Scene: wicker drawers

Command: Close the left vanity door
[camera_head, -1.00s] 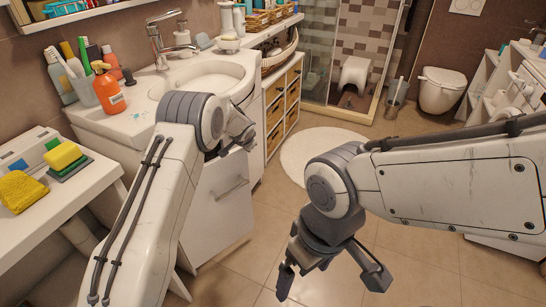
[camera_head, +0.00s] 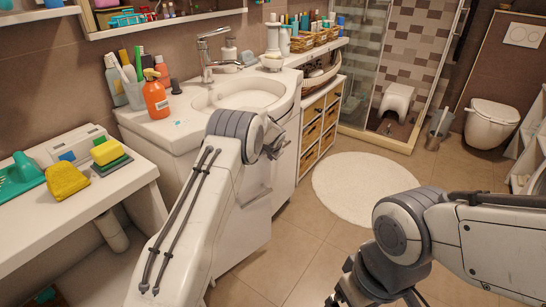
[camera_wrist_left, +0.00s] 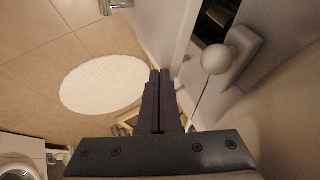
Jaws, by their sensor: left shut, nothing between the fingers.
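The white vanity (camera_head: 190,135) stands at centre left with its sink on top. A white front panel with a handle (camera_head: 245,230), apparently the left door, stands out from the vanity, partly hidden by my left arm. My left gripper (camera_head: 272,145) is beside the vanity front, mostly hidden by its wrist. In the left wrist view its shut, empty fingers (camera_wrist_left: 160,100) lie close to a pale panel edge (camera_wrist_left: 178,50). A dark gap and a rounded knob (camera_wrist_left: 215,60) show right of them; contact cannot be told. My right gripper (camera_head: 378,290) is low in the picture, fingers spread, tips cut off.
A white side table (camera_head: 120,185) with a yellow cloth and sponges stands at the left. Wicker drawers (camera_head: 320,130) stand beyond the vanity. A round white rug (camera_head: 355,180) lies on open tiled floor. A toilet (camera_head: 490,120) is at the back right.

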